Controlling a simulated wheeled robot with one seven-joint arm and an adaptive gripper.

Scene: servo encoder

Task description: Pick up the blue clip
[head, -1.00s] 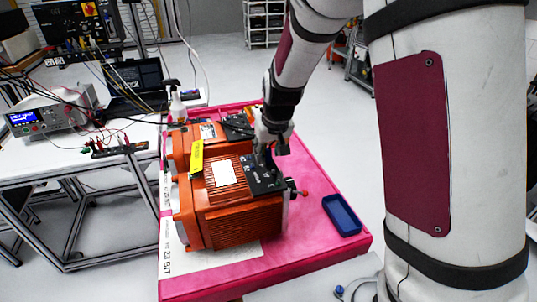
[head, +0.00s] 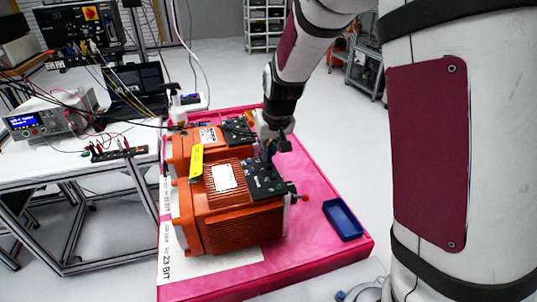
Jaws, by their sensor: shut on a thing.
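My gripper (head: 270,155) is at the right end of the orange servo units, by the far edge of the black panel on the nearer one. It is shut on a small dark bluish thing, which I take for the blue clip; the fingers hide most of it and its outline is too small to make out. The nearer orange unit (head: 240,228) has a black top panel (head: 263,185) and a white label. A second orange unit (head: 180,146) stands behind it.
A pink-topped table (head: 318,262) carries the units. An empty blue tray (head: 342,219) lies at its right, with clear pink surface around it. A yellow tag (head: 196,162) stands up between the units. A white bench (head: 110,168) with instruments is at the left.

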